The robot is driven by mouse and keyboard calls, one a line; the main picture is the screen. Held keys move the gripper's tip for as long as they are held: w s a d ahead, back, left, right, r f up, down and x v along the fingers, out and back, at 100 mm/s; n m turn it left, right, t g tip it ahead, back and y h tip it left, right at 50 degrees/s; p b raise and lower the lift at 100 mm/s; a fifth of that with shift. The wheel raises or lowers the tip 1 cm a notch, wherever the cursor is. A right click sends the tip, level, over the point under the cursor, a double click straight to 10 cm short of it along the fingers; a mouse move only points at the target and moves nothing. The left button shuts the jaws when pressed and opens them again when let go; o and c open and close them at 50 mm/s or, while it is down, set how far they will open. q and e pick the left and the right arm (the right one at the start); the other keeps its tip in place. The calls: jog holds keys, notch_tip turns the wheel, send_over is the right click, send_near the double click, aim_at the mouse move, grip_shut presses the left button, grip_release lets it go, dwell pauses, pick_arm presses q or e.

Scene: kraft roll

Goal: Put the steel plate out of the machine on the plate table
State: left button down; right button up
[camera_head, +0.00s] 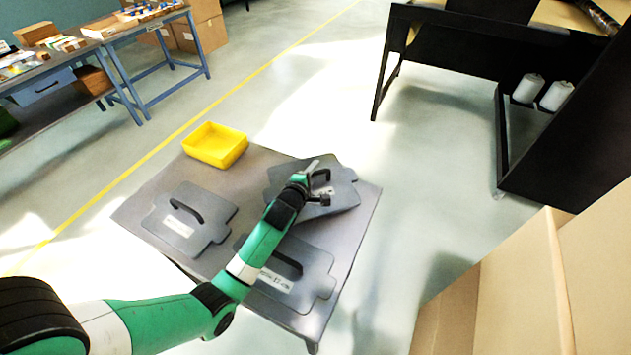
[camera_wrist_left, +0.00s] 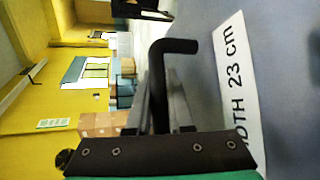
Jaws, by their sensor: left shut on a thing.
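My left gripper (camera_head: 318,182) is shut on the black handle (camera_wrist_left: 174,47) of a grey steel plate (camera_head: 344,197). That plate is over the far right part of the plate table (camera_head: 357,238); I cannot tell whether it rests flat on the top. In the left wrist view its face carries a white label (camera_wrist_left: 236,90) reading "WIDTH 23 cm", partly cut by the gripper. A second grey plate (camera_head: 163,222) with a handle lies at the table's left. A third plate (camera_head: 314,268) lies at the front right, partly behind my left arm. My right gripper does not show.
A yellow bin (camera_head: 214,147) stands at the table's far left corner. A black machine frame (camera_head: 446,25) with white rolls (camera_head: 556,96) is at the right. Cardboard boxes (camera_head: 515,290) fill the lower right. Workbenches (camera_head: 145,25) stand at upper left. Floor between is clear.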

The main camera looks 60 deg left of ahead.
pick_arm(q)
jog(key=shift+w+a+f+b, duration=0.15)
jog(key=shift+f+b, duration=0.35)
jog(key=shift+f, duration=0.35)
jog(key=shift+w+a+f+b, duration=0.15)
jog(key=shift+f+b, duration=0.3)
jog(key=shift+f, duration=0.35)
jog(key=shift+d, duration=0.15)
jog(key=shift+f, duration=0.1)
jog(key=shift+f, duration=0.1)
jog(key=c, duration=0.8)
grip_release()
